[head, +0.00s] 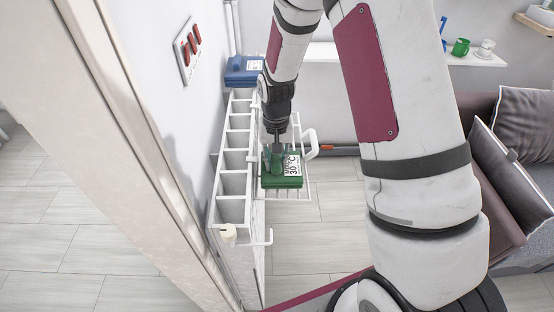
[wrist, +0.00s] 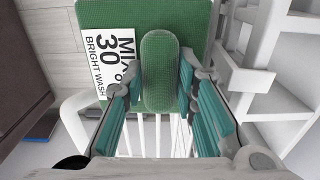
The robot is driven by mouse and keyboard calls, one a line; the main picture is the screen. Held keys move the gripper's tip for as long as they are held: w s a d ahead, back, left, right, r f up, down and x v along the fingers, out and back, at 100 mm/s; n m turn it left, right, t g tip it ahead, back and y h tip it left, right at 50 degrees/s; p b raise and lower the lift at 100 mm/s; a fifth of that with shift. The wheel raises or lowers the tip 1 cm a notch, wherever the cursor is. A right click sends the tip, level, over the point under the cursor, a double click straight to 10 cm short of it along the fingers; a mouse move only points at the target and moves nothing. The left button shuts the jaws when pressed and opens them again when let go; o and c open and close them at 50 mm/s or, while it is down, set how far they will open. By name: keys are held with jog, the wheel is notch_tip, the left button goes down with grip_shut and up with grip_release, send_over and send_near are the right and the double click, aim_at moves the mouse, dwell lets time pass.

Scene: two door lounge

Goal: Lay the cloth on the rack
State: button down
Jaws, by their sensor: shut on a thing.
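The green folded cloth (head: 282,182) has a white wash label reading 30 °C and lies flat and level in the head view. It also shows in the wrist view (wrist: 150,12), with a raised green ridge in its middle. My gripper (head: 275,155) points down over the cloth and is shut on that ridge; its teal fingers (wrist: 160,85) flank it in the wrist view. The white wire rack (head: 303,187) hangs on the radiator's right side, and the cloth is over its bars. Whether the cloth touches the bars cannot be told.
The white radiator (head: 234,165) stands along the wall, with a cream knob (head: 229,232) at its near end. A blue folded stack (head: 243,68) is at its far end. A brown sofa (head: 478,110) with grey cushions (head: 525,125) is at right. Floor (head: 325,235) right of the radiator is clear.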

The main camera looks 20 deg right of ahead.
aim_at(276, 158)
jog(key=c, duration=1.3)
grip_release()
jog(key=shift+f, duration=0.25)
jog(key=shift+a, duration=0.1)
jog(key=shift+r, duration=0.1)
jog(key=s+r+n+t+b, duration=0.1)
jog(key=s+r, duration=0.3)
jog(key=r, duration=0.8)
jog(key=s+r+n+t+b, duration=0.15)
jog(key=s+r, duration=0.35)
jog(key=r, duration=0.8)
jog(key=s+r+n+t, duration=0.1)
jog(key=s+r+t, duration=0.2)
jog(key=s, duration=0.9)
jog(key=shift+s+d+r+p, duration=0.3)
jog(key=shift+s+r+p, duration=0.05)
jog(key=shift+r, duration=0.9)
